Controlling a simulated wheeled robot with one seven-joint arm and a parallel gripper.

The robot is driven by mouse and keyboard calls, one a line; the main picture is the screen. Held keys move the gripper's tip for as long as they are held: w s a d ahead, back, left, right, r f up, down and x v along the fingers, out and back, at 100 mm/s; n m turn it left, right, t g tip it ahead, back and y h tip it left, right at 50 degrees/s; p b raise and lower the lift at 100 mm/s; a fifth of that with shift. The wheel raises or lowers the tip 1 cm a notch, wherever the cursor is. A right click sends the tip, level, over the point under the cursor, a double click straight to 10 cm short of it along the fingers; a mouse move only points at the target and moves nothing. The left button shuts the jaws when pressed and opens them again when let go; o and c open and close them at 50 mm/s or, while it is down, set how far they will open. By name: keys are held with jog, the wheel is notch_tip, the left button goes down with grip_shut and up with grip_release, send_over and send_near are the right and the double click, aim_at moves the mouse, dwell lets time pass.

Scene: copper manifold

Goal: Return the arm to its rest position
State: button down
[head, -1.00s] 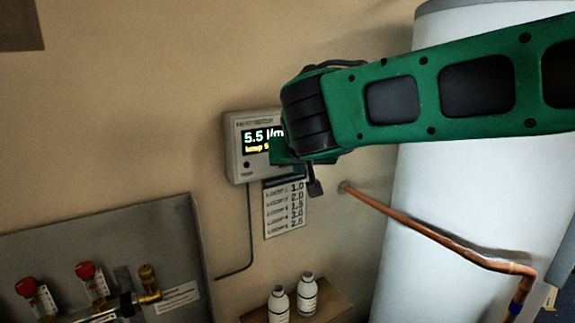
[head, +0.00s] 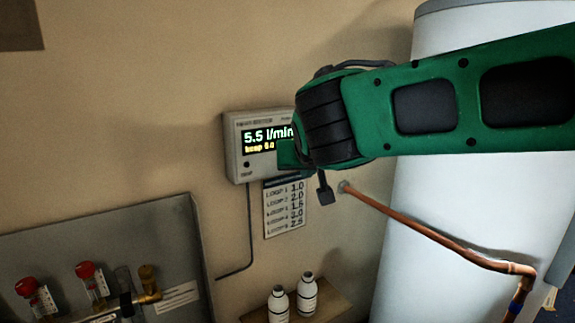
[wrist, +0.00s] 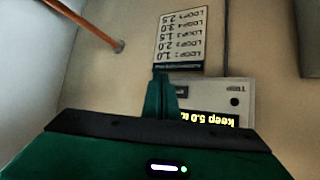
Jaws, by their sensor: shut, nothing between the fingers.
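My green arm reaches in from the right in the head view, in front of the white tank. Its black wrist joint is near the wall display, and the arm covers the display's right edge. In the wrist view my gripper (wrist: 160,85) is shut and empty, its green fingers together in front of the wall display (wrist: 215,105) and just below the loop list card in the picture. In the head view the wall display (head: 250,137) reads 5.5 l/min. I cannot tell whether the fingers touch it.
The loop list card (head: 285,208) hangs under the display. A copper pipe (head: 430,233) runs from the wall across the white tank (head: 440,195). Two white bottles (head: 307,293) stand on a wooden shelf (head: 332,302). A grey manifold panel (head: 150,235) with red-capped valves is at lower left.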

jog(key=s+d+f+m+g+h, duration=0.1)
jog(key=s+d+f+g, duration=0.15)
jog(key=d, duration=0.75)
jog(key=s+d+f+m+g+h, duration=0.15)
jog(key=s+d+f, duration=0.25)
jog(key=d, duration=0.6)
jog(key=s+d+f+m+g+h, duration=0.1)
jog(key=s+d+f, duration=0.2)
jog(key=d, duration=0.7)
jog(key=s+d+f+m+g+y, duration=0.1)
jog(key=s+d+f+g, duration=0.1)
jog(key=s, duration=0.6)
jog(key=s+d+f+m+g+y, duration=0.1)
jog(key=s+d+f, duration=0.3)
jog(key=s, duration=0.4)
jog(key=s+d+f+m+g+y, duration=0.1)
jog(key=s+d+f+g, duration=0.1)
jog(key=s, duration=0.6)
jog(key=shift+s+d+f+m+g, duration=0.25)
jog(key=shift+d+f+m+g, duration=0.15)
jog(key=shift+d+f, duration=0.25)
jog(key=shift+a, duration=0.1)
